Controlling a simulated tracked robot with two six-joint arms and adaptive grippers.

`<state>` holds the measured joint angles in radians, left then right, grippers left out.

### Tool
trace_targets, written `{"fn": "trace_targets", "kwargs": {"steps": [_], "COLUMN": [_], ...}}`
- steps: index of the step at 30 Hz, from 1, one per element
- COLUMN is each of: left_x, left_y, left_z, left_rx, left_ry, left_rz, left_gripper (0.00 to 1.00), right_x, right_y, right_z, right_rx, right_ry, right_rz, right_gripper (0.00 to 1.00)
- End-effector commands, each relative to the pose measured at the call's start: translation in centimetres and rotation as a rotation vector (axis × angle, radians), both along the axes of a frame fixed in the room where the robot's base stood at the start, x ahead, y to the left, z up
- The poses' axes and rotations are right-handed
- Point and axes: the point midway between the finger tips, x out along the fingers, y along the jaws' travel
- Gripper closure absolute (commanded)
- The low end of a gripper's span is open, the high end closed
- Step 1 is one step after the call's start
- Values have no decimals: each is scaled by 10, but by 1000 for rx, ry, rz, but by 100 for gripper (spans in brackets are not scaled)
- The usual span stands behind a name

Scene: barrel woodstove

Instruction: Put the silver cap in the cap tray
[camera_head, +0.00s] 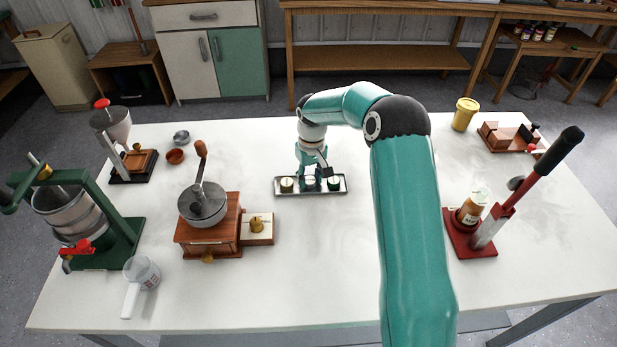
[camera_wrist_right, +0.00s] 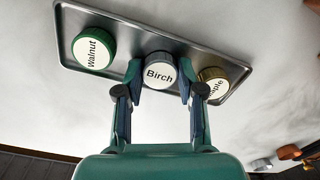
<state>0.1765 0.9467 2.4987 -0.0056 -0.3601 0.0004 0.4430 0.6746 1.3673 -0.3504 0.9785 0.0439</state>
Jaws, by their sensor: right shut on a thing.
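The cap tray (camera_head: 341,191) is a shallow metal tray in the middle of the white table; it also shows in the wrist view (camera_wrist_right: 130,23). My right gripper (camera_head: 311,173) reaches down over its middle and is shut on the silver cap labelled "Birch" (camera_wrist_right: 159,73). The silver cap is within the tray's outline, between the two other caps; I cannot tell whether it touches the tray floor. A green "Walnut" cap (camera_wrist_right: 93,48) and a gold "Maple" cap (camera_wrist_right: 213,82) sit in the tray on either side. My left gripper is not in view.
A wooden grinder (camera_head: 208,230) stands left of the tray, with small bowls (camera_head: 176,156) behind it. A red lever capper with a bottle (camera_head: 472,225) stands at the right. A yellow jar (camera_head: 464,114) is at the back right. The table in front of the tray is clear.

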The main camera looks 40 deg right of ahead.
Motion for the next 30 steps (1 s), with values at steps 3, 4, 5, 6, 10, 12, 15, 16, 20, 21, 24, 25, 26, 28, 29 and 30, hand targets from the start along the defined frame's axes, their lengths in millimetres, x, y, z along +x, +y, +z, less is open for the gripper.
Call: {"fn": "trace_targets", "kwargs": {"steps": [3, 4, 5, 6, 10, 12, 15, 16, 20, 21, 24, 25, 26, 28, 29, 30], "left_x": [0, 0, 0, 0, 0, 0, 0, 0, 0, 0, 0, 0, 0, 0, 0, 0], "left_y": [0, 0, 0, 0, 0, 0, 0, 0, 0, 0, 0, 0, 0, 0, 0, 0], "left_z": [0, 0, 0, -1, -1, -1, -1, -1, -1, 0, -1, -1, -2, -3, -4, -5], "left_rx": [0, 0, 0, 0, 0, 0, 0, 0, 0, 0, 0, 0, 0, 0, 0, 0], "left_ry": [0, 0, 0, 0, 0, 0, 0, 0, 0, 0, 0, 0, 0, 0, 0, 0], "left_rz": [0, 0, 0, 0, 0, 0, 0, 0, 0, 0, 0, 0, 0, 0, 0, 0], "left_gripper": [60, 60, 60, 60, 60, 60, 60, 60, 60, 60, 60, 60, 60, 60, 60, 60], "right_x": [0, 0, 0, 0, 0, 0, 0, 0, 0, 0, 1, 1, 1, 1, 1, 1], "right_y": [0, 0, 0, 0, 0, 0, 0, 0, 0, 0, 0, 0, 0, -1, -1, -1], "right_z": [0, 0, 0, 0, -1, -1, -1, -1, 0, 0, 3, 5, 8, 16, 21, 28], "right_rx": [0, 0, 0, 0, 0, 0, 0, 0, 0, 0, -1, -1, -1, -2, -2, -2], "right_ry": [-1, -1, -1, -1, -1, -1, -1, -1, -1, -1, -2, -2, -3, -4, -5, -6], "right_rz": [0, 0, 0, 0, 0, 0, 0, 0, 0, 0, 0, 0, 0, 0, 0, 0], "right_gripper": [72, 72, 72, 72, 49, 37, 37, 37, 37, 37, 37, 37, 37, 37, 37, 37]}}
